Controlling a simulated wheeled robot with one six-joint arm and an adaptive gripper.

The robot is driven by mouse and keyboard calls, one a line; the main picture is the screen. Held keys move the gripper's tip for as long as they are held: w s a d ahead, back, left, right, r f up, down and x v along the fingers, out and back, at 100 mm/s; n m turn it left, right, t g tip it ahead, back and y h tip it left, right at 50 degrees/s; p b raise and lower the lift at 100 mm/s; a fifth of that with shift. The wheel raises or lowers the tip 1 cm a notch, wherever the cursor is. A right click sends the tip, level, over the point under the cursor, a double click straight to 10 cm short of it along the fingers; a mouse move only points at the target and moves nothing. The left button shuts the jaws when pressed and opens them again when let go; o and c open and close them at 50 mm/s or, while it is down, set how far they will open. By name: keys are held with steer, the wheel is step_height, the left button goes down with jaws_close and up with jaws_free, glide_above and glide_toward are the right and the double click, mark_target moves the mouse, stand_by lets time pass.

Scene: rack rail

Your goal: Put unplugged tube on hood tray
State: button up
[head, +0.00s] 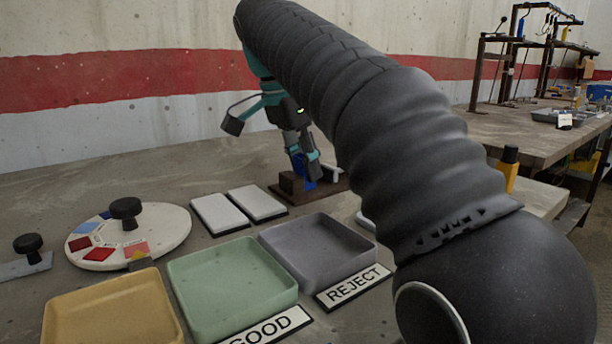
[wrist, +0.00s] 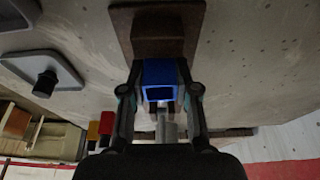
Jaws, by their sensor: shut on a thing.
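My gripper (head: 306,168) reaches down over a brown base (head: 283,194) on the table in the head view. It is shut on a blue hollow square-ended piece (wrist: 160,72), which sits between its fingers in the wrist view. The blue piece also shows in the head view (head: 302,170), partly covered by the fingers. It is close to a brown block (wrist: 158,35) on the base; I cannot tell whether they touch. A short grey cylinder (wrist: 168,127) shows between the fingers. I cannot clearly make out a tube, nor which surface is the hood tray.
Yellow (head: 112,312), green (head: 232,285) and grey (head: 318,250) trays stand in front, with GOOD and REJECT labels. Two white pads (head: 238,207) lie left of the base. A round white dial (head: 128,235) is farther left. A right bench (head: 520,135) holds a grey tray (head: 549,115) and frames.

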steer(key=shift+r, duration=0.1)
steer(key=shift+r+p, duration=2.9)
steer(key=shift+p, duration=0.45)
